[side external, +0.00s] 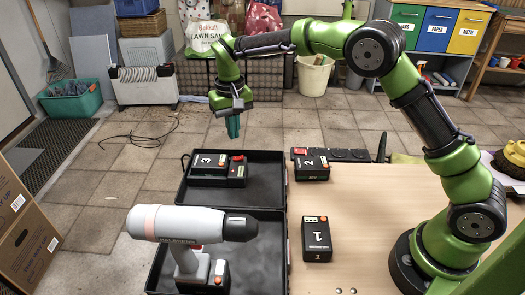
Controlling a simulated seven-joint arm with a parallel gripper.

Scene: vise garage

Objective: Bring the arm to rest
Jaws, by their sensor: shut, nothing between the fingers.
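My gripper (233,126) hangs above the far end of the black case, pointing down, with its teal fingers together. It is shut and empty, well above battery 3 and touching nothing. Battery 3 (209,163) lies in the far half of the open black case (266,196), beside another dark battery with a red part (238,172). Battery 2 (312,168) stands on the wooden table (345,217), right of the case. Battery 1 (317,238) lies on the table nearer the camera. A grey and black drill (195,222) stands in the near half of the case.
A black charger strip (345,155) with a red part at its left end sits at the table's back edge. Cardboard boxes (24,232) stand at the left. A white bucket (314,75) stands on the floor behind. The table's middle is mostly clear.

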